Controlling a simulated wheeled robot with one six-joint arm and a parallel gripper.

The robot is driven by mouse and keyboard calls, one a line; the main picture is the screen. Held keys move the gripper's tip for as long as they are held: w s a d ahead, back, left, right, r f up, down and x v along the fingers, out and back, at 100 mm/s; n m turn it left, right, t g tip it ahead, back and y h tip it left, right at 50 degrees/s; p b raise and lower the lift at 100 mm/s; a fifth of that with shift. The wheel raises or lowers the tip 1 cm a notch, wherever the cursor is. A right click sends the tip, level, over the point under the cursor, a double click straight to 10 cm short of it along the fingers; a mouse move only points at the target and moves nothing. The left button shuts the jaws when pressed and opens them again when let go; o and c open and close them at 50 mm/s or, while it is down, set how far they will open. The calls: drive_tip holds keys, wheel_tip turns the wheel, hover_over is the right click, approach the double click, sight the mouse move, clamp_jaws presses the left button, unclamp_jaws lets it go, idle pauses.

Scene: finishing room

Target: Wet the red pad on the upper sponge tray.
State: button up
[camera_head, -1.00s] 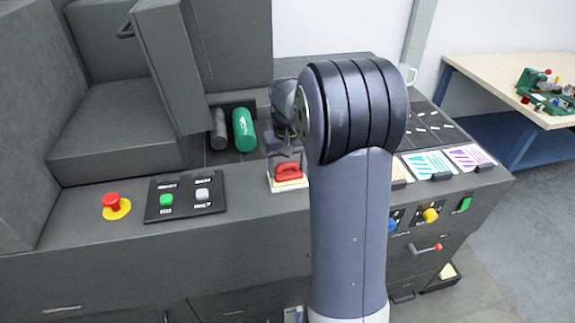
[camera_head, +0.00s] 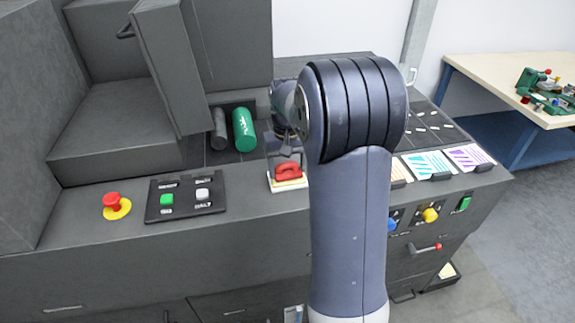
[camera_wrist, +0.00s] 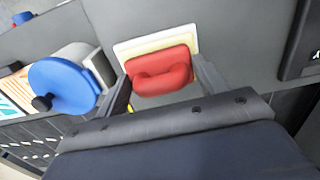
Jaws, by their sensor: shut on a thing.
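The red pad (camera_head: 288,172), a block with a raised loop handle, sits over a yellow sponge in a shallow white tray (camera_head: 290,188) on the grey machine top. In the wrist view the red pad (camera_wrist: 160,72) lies between the two fingers of my gripper (camera_wrist: 161,70), which is shut on it. The pale yellow sponge and white tray rim (camera_wrist: 150,38) show just beyond the pad. The pad looks to be on or very close to the sponge; its underside is hidden. In the head view my gripper (camera_head: 286,158) is partly behind my arm.
A black button panel (camera_head: 185,197) and red emergency button (camera_head: 113,200) lie left of the tray. Green (camera_head: 244,129) and grey rollers lie behind. A second sponge tray (camera_head: 447,271) sits low at right.

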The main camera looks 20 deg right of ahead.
sight(287, 163)
drive_tip(key=shift+r+p, duration=2.55)
drive_tip(key=shift+r, duration=0.95)
